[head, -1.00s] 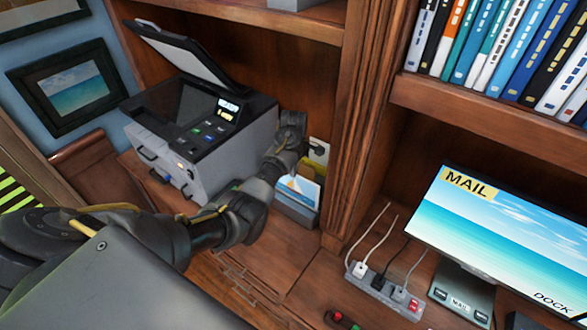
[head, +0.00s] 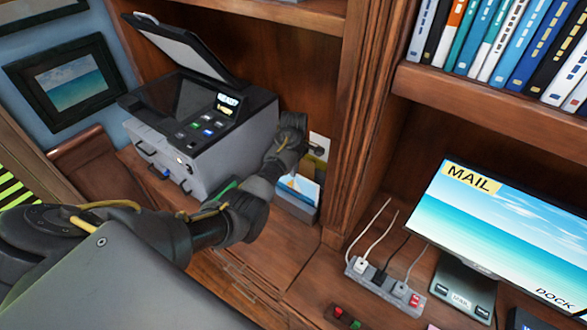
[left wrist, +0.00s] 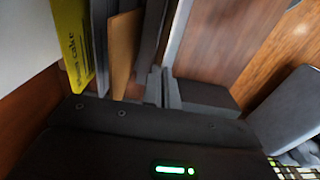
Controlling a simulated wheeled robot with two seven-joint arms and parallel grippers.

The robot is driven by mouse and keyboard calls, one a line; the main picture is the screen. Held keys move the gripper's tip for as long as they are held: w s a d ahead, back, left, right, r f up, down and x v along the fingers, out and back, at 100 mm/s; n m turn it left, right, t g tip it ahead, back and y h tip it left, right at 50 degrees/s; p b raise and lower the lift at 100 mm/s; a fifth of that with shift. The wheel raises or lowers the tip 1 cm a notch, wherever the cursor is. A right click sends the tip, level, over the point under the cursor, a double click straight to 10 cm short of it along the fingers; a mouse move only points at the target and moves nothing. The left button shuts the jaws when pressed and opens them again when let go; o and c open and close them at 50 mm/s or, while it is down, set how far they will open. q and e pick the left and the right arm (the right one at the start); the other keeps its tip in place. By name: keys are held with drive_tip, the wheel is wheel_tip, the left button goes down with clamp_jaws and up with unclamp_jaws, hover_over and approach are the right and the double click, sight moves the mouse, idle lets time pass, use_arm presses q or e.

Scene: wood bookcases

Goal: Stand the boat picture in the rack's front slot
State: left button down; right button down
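The boat picture (head: 299,187), a blue and white card, stands in the front of the grey rack (head: 297,207), between the printer and the wooden upright. My left gripper (head: 317,150) is just above the rack, by the tops of the cards. In the left wrist view its two narrow fingers (left wrist: 163,88) are close together, beside a pale edge-on panel. I cannot tell whether they grip it. A yellow card (left wrist: 75,40) and a brown card (left wrist: 122,52) stand left of the fingers there. My right gripper is not in view.
The printer (head: 200,130) with its lid up stands close left of the rack. The wooden upright (head: 358,120) is close on the right. A power strip (head: 385,288) and a MAIL screen (head: 490,235) are farther right. The shelf in front of the rack is clear.

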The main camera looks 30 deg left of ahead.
use_arm(q)
drive_tip(key=shift+f+b, duration=0.95)
drive_tip(key=shift+f, duration=0.95)
drive_tip(key=c, duration=1.6)
unclamp_jaws()
wheel_tip(320, 180, up, 8)
drive_tip(key=shift+r+b, duration=0.15)
drive_tip(key=shift+b, duration=0.75)
drive_tip(key=shift+r+p, duration=0.85)
drive_tip(key=shift+p, duration=0.1)
drive_tip(key=shift+r+p, duration=0.35)
drive_tip(key=shift+r, duration=0.15)
